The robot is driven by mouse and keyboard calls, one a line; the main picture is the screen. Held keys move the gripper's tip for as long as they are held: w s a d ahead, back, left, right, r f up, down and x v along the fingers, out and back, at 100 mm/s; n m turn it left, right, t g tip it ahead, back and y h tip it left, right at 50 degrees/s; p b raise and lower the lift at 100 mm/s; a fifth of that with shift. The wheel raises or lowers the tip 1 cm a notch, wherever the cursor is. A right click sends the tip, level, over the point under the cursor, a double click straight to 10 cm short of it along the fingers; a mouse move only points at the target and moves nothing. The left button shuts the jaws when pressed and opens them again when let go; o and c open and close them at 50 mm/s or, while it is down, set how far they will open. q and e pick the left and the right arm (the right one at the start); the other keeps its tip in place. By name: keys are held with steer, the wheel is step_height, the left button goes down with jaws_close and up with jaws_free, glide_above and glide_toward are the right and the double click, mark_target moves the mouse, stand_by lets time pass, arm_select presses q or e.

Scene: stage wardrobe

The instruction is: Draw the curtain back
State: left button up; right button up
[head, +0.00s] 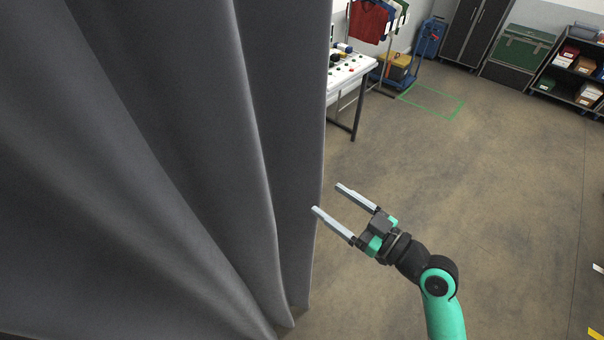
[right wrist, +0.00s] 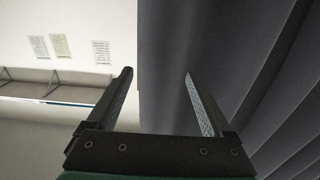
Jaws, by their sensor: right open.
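A dark grey curtain (head: 190,150) hangs in folds over the left half of the head view. Its free right edge runs down near the middle of the picture. My right gripper (head: 328,198) is open and empty, with its fingers pointing left toward that edge. In the right wrist view the curtain (right wrist: 220,50) fills the right half, and its edge shows between the two fingers of my gripper (right wrist: 158,75). I cannot tell whether the fingers touch the cloth. My left gripper is not in view.
A white table (head: 350,72) with small items stands partly behind the curtain edge. The floor at right is mostly clear.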

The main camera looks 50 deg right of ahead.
steer(key=w+p, duration=0.1)
steer(key=w, duration=1)
steer(key=shift+w+a, duration=0.15)
steer(key=shift+w, duration=0.2)
steer(key=shift+r, duration=0.1)
jaws_close()
